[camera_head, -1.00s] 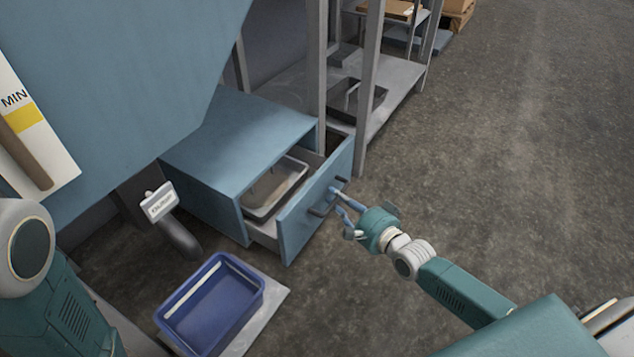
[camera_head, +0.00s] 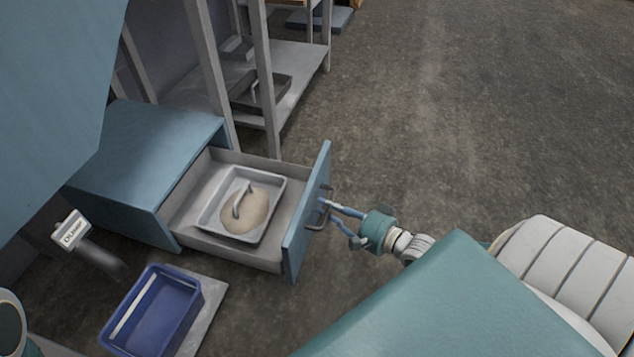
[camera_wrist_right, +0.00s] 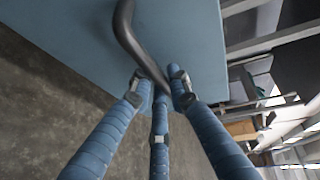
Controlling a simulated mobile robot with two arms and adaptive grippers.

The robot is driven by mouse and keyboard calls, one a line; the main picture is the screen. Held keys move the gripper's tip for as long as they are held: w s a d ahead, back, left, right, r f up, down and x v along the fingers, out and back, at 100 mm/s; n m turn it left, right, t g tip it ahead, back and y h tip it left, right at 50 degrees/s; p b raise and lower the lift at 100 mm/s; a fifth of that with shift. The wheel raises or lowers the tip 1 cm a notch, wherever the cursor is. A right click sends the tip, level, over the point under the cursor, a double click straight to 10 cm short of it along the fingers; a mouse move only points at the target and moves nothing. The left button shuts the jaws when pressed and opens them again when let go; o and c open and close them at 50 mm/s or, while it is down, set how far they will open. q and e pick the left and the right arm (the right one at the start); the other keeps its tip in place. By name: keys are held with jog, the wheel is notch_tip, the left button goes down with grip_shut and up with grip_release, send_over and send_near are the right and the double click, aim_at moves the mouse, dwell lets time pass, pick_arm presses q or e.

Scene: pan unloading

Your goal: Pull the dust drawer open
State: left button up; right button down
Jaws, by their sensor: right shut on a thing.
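The dust drawer (camera_head: 307,212) is pulled well out of its blue cabinet (camera_head: 150,165). A grey pan (camera_head: 213,207) with a handle and a mound of tan dust (camera_head: 246,212) sits inside it. My right gripper (camera_head: 328,212) is at the drawer's front, shut on its dark handle (camera_head: 322,193). In the right wrist view the blue-wrapped fingers (camera_wrist_right: 160,92) close around the curved handle (camera_wrist_right: 128,30) against the blue front panel (camera_wrist_right: 185,35). My left gripper is not in view.
A blue bin (camera_head: 152,312) stands on a pale slab (camera_head: 212,300) at the front left. A lever labelled DUMP (camera_head: 72,231) is left of it. A grey metal shelf (camera_head: 300,75) with a dark tray (camera_head: 262,92) stands behind. The floor at right is clear.

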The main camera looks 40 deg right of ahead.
jog(key=shift+s+d, duration=0.2)
jog(key=shift+s, duration=0.05)
jog(key=c, duration=1.6)
grip_release()
jog(key=v, duration=1.2)
